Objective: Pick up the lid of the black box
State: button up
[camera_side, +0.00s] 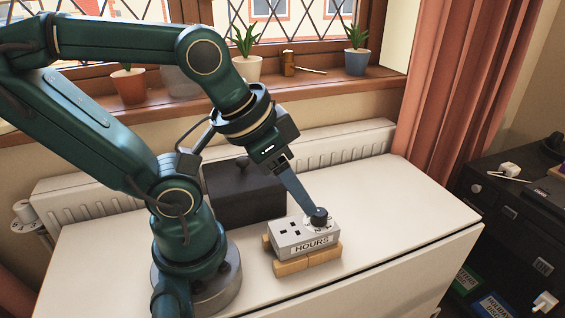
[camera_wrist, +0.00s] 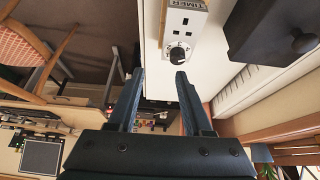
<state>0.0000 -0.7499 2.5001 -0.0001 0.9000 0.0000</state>
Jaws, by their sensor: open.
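The black box (camera_side: 243,200) stands at the back of the white table, behind my arm and left of the timer in the side view. Its dark lid (camera_side: 228,174) is on it, with a small round knob (camera_side: 242,163) on top. In the wrist view the black lid (camera_wrist: 262,28) is at the upper right, partly cut off, with its knob (camera_wrist: 303,43). My gripper (camera_side: 313,207) is open, its fingers pointing down by the timer's dial, away from the lid. In the wrist view my gripper (camera_wrist: 158,75) has its fingers apart with nothing between them.
A white timer (camera_side: 290,240) marked HOURS, with a black dial (camera_side: 319,216), sits on wooden blocks (camera_side: 308,262). A radiator (camera_side: 345,143) and windowsill with potted plants stand behind. The table's right side (camera_side: 410,205) is clear.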

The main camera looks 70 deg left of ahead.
jog(key=shift+o, duration=1.4)
jog(key=m+g+y, duration=0.9)
jog(key=m+y, duration=0.3)
jog(key=m, duration=0.1)
send_near(246, 162)
jog(key=s+a, duration=0.1)
jog(key=s+a+f, duration=0.1)
jog(key=a, duration=0.1)
jog(key=s+a+f, duration=0.1)
jog(key=a, duration=0.1)
jog(key=shift+w+a+f+m+y, duration=0.2)
jog(key=shift+w+f+m+y, duration=0.1)
jog(key=shift+w+m+y, duration=0.4)
jog(key=shift+s+d+f+m+t+y, duration=0.1)
jog(key=shift+f+m+t+y, duration=0.25)
jog(key=shift+m+y, duration=0.2)
jog(key=shift+x, duration=2.55)
